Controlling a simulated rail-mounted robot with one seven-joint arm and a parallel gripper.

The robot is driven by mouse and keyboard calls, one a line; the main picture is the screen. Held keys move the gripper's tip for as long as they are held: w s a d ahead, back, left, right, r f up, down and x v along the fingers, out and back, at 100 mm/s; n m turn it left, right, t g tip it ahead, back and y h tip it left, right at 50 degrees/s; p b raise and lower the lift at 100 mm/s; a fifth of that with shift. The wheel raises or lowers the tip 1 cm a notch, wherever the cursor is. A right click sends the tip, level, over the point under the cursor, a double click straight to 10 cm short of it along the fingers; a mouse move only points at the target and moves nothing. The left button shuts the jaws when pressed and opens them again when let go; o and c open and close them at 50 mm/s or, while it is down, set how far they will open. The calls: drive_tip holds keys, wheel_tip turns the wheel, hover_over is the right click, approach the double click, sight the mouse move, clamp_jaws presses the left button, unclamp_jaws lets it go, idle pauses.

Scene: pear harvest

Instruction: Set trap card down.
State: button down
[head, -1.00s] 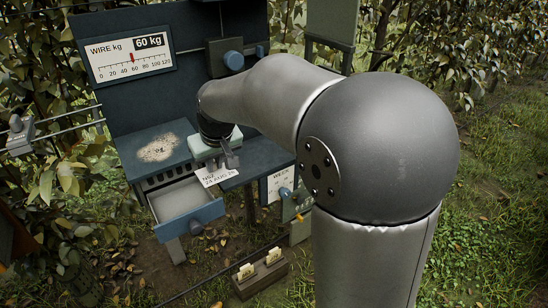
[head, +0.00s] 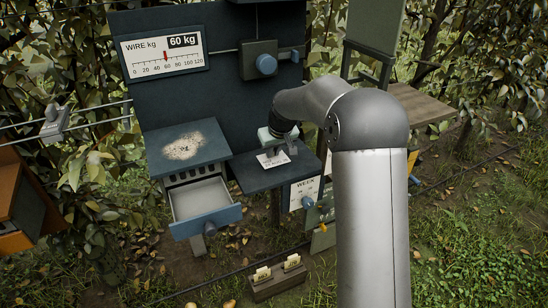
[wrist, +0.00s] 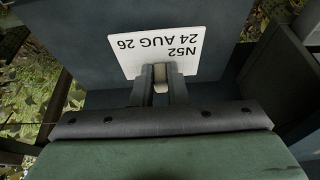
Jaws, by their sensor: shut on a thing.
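The trap card (head: 272,160) is a small white card. In the wrist view it (wrist: 150,49) reads "N52 24 AUG 26", upside down in the picture. My gripper (head: 282,150) is over the dark blue shelf (head: 250,181) right of the drawer. In the wrist view my gripper's fingers (wrist: 161,78) are shut on the card's near edge. The card lies nearly flat over the shelf top; I cannot tell whether it touches it.
An open drawer (head: 205,199) with a pale tray inside juts out left of the shelf. A raised box (head: 187,147) with pale grains on top stands above it. The wire gauge (head: 164,55) reads 60 kg. A wooden block (head: 278,282) with cards sits on the ground.

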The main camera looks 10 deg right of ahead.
sight(274, 169)
drive_tip(key=shift+w+d+f, duration=0.15)
drive_tip(key=shift+w+f, duration=0.65)
drive_tip(key=shift+f, duration=0.15)
drive_tip(key=shift+w+f, duration=0.1)
drive_tip(key=shift+f, duration=1.9)
drive_tip(key=c, duration=1.4)
unclamp_jaws()
drive_tip(key=shift+r, duration=0.1)
drive_tip(key=shift+c, duration=0.2)
